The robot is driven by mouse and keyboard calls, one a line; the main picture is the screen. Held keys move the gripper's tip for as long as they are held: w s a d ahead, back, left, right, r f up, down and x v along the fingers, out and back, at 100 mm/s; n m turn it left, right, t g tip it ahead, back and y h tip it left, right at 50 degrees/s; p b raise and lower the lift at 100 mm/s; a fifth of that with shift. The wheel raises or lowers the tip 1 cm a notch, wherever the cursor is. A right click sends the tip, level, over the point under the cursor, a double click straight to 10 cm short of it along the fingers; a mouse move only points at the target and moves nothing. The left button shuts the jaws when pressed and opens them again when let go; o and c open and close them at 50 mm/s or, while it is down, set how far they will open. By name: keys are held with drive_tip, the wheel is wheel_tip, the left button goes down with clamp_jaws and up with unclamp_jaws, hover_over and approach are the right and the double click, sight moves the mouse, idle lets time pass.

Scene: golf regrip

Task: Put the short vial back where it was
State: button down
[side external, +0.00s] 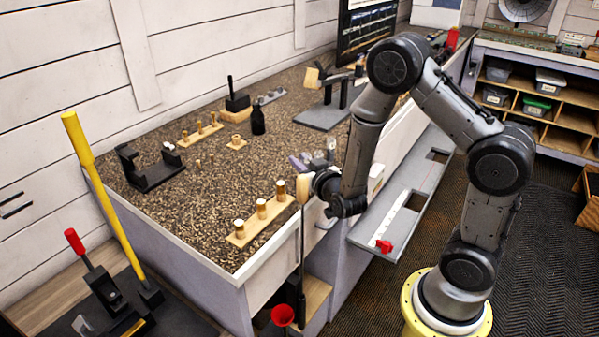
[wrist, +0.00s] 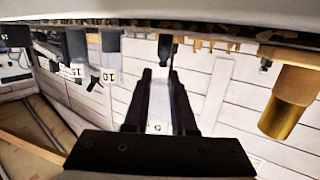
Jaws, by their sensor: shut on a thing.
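In the wrist view my gripper (wrist: 163,78) has its two dark fingers shut on a pale vial (wrist: 158,105) with a label reading 5, which I take as the short vial. Two grey vials stand to its left, one labelled 10 (wrist: 110,55) and one labelled 15 (wrist: 77,50). In the side view my gripper (side external: 326,172) is low at the near edge of the speckled bench top (side external: 220,180), beside a small cluster of grey vials (side external: 300,163). The held vial's lower end and the spot under it cannot be made out.
A wooden strip with several brass cylinders (side external: 261,208) lies left of my gripper; a large brass cylinder (wrist: 285,105) shows at right in the wrist view. A pale-topped upright rod (side external: 303,190) stands close to my gripper. A dark bottle (side external: 258,121) stands behind. Mid-bench is mostly clear.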

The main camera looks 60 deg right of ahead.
drive_tip(key=shift+w+f, duration=0.2)
drive_tip(key=shift+f, duration=1.65)
drive_tip(key=shift+f, duration=0.15)
drive_tip(key=c, duration=0.7)
unclamp_jaws()
drive_tip(key=shift+s+a+r, duration=0.1)
drive_tip(key=shift+s+r, duration=0.05)
drive_tip(key=shift+r, duration=0.05)
drive_tip(key=v, duration=1.1)
drive_tip(key=shift+s+a, duration=0.1)
drive_tip(key=shift+s, duration=0.15)
